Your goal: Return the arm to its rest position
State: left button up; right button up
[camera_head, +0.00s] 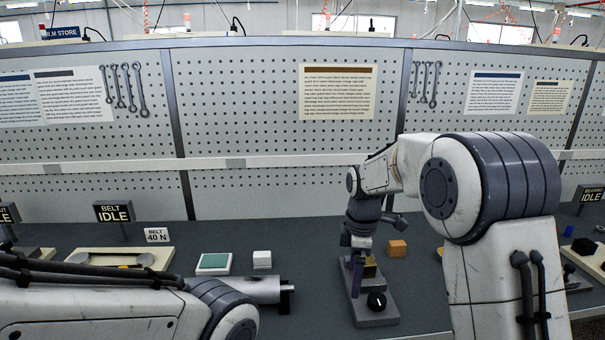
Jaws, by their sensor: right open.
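My right arm reaches in from the right and bends down over the bench. My right gripper (359,256) is open and points down above a dark grey fixture (373,318). A black round knob (377,301) is at the fixture's front.
A beige tray (160,258) is at left. A perforated back panel (270,180) closes off the bench.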

jog(key=s+a+r+m, duration=0.3)
jog(key=s+a, duration=0.5)
jog(key=s, duration=0.4)
jog(key=s+a+f+m, duration=0.1)
jog(key=s+m, duration=0.4)
jog(key=s, duration=1.3)
jog(key=shift+s+a+f+m+y, duration=0.2)
jog(key=shift+s+f+m+y, duration=0.1)
jog(key=shift+f+m+y, duration=0.15)
